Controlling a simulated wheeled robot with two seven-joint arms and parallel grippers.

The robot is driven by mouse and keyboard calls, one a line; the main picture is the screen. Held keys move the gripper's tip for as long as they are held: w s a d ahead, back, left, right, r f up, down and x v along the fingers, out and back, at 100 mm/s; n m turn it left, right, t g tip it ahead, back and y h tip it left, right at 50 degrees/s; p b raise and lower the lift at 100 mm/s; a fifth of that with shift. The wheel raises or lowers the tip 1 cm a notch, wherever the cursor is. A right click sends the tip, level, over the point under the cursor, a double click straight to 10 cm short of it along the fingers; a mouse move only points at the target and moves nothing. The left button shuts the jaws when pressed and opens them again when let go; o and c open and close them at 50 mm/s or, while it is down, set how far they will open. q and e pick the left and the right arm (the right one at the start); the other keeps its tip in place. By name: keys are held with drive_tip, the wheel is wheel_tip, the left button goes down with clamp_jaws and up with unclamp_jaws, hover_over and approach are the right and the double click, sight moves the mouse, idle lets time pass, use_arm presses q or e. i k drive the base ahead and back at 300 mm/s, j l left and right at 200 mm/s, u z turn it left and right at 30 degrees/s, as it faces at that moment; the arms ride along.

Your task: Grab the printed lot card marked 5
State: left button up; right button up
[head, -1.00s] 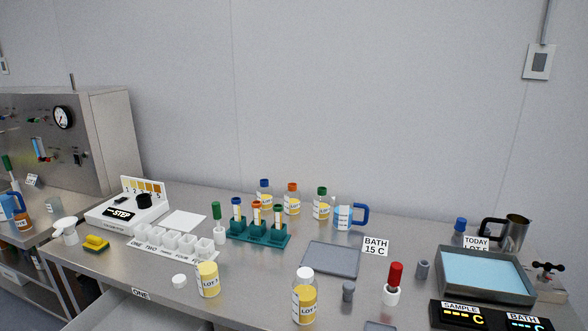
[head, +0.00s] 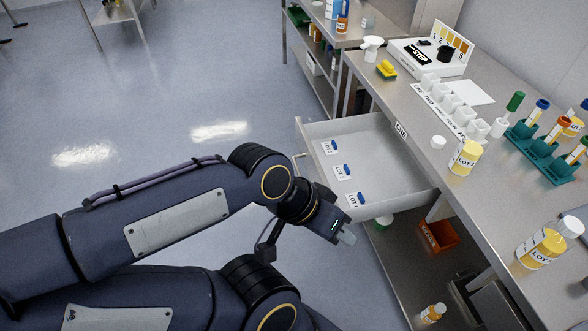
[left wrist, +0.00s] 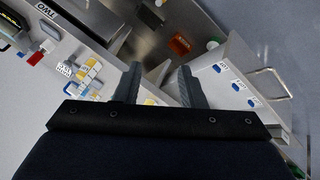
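Three small white lot cards with blue tabs lie in a row in an open drawer (head: 385,150). The middle card (head: 342,172) appears to read LOT 5, though the print is small. Another card (head: 328,147) lies beyond it, and one (head: 355,200) lies nearer. In the left wrist view the cards show at the right, the middle one (left wrist: 238,87) included, with the print unclear. My left gripper (head: 345,238) is outside the drawer, below the nearest card in the picture. The left wrist view shows its fingers (left wrist: 158,82) apart with nothing between them. My right gripper is not in view.
The drawer hangs out of a steel bench (head: 395,95), with its handle (head: 299,160) at the left. The bench holds bottles, white cups (head: 440,95) and a green tube rack (head: 545,150). An orange bin (head: 437,237) stands below. Open floor lies left of the drawer.

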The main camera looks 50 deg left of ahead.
sight(342, 172)
drive_tip(key=u, duration=1.6)
